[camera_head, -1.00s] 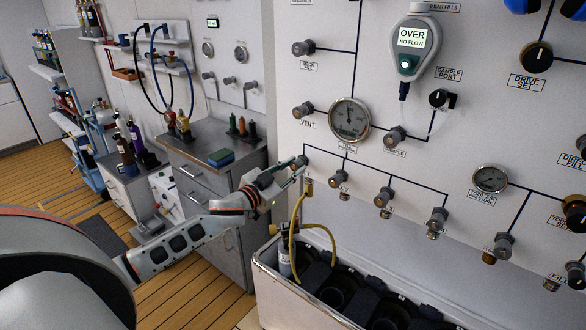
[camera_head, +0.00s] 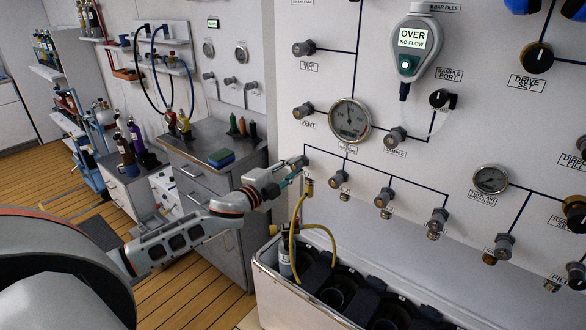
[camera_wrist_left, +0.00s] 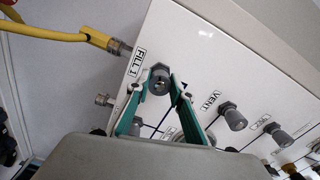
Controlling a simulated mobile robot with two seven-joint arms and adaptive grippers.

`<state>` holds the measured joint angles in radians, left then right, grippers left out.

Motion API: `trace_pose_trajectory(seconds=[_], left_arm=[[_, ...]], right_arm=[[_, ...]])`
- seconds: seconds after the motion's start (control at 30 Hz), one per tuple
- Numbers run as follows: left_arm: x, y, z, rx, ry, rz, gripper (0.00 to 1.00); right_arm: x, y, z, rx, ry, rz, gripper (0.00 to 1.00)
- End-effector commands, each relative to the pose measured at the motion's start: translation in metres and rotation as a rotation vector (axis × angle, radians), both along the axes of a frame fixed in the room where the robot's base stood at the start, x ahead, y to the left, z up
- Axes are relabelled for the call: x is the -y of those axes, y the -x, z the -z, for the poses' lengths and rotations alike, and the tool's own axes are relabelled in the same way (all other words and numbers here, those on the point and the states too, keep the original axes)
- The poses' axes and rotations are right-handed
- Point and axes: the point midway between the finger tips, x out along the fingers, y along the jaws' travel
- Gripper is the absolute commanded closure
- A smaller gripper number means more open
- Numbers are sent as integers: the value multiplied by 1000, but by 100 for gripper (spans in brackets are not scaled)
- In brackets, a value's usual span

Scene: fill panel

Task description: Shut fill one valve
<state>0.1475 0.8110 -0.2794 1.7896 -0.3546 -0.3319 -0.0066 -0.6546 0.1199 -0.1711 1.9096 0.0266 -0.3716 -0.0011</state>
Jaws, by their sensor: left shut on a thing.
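The fill one valve is a dark grey knob (camera_wrist_left: 159,79) on the white panel, beside the label "FILL 1" (camera_wrist_left: 135,64) in the left wrist view. My left gripper (camera_wrist_left: 160,84) has its green fingers on either side of this knob and is shut on it. In the head view my left gripper (camera_head: 296,167) reaches the panel at the left end of the row of fill valves. There its fingers largely cover the knob. A yellow hose (camera_head: 294,222) hangs from the fitting just below. My right gripper is not in view.
More fill valves (camera_head: 338,178) sit to the right along the panel. The vent valve (camera_head: 303,110) and a round gauge (camera_head: 350,120) are above. A white-rimmed trough (camera_head: 300,298) with dark bottle holders stands below. A grey cabinet (camera_head: 205,145) stands to the left.

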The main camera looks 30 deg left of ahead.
Motion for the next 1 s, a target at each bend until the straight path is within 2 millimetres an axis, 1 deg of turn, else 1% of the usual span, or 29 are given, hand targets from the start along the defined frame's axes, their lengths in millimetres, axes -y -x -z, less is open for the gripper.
trace_pose_trajectory(seconds=[0.37, 1.0], left_arm=[[0, 0, -2, 29, -361, 0, 100], [0, 0, -2, 77, -966, 0, 100]], right_arm=[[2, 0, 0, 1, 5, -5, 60], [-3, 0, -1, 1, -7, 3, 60]])
